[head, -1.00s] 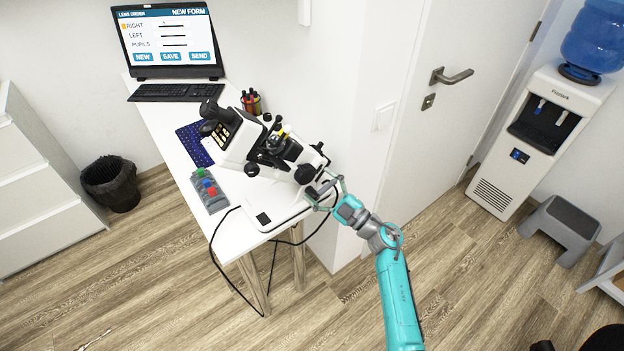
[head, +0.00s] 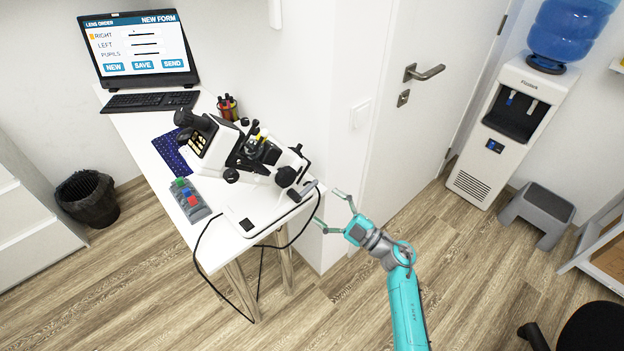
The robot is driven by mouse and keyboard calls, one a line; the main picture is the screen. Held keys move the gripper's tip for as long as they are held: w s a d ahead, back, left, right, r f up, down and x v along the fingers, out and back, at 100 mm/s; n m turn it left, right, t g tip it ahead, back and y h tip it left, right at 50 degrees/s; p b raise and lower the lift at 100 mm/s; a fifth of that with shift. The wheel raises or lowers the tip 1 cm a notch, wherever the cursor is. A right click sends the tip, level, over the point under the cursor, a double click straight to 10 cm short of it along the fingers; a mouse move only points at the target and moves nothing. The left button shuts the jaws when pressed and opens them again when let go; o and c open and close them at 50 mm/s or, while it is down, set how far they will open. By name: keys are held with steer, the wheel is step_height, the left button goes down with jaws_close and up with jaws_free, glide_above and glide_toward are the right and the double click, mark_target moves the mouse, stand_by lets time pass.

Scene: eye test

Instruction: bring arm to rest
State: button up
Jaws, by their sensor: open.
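My gripper (head: 329,209) is open and empty at the end of my teal arm. It hangs in the air to the right of the white table's (head: 232,249) near right corner. A white and black optical instrument (head: 250,165) stands on the table, just left of my gripper. A gap shows between my fingers and the instrument's grey lever-like part (head: 303,191).
A grey box with colored buttons (head: 189,200), a pen cup (head: 228,108), a keyboard (head: 150,102) and a screen (head: 137,45) are on the table. A black cable (head: 262,270) hangs below its edge. A door (head: 420,110), water cooler (head: 507,125) and grey stool (head: 540,213) are right.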

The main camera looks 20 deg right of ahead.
steer(key=s+a+r+m+g+h, duration=0.1)
steer(key=s+m+h, duration=0.3)
steer(key=s, duration=1)
steer(key=s+a+r+m+g+h, duration=0.1)
steer(key=s+a+m+h, duration=0.2)
steer(key=s, duration=1.2)
steer(key=s+a+r+m+h, duration=0.1)
steer(key=s+a+m+h, duration=0.2)
steer(key=s+m, duration=0.5)
steer(key=s+h, duration=0.1)
steer(key=s, duration=0.5)
steer(key=shift+s+r+m+g+h, duration=0.15)
steer(key=shift+s+m+g+h, duration=0.15)
steer(key=shift+s+g+h, duration=0.1)
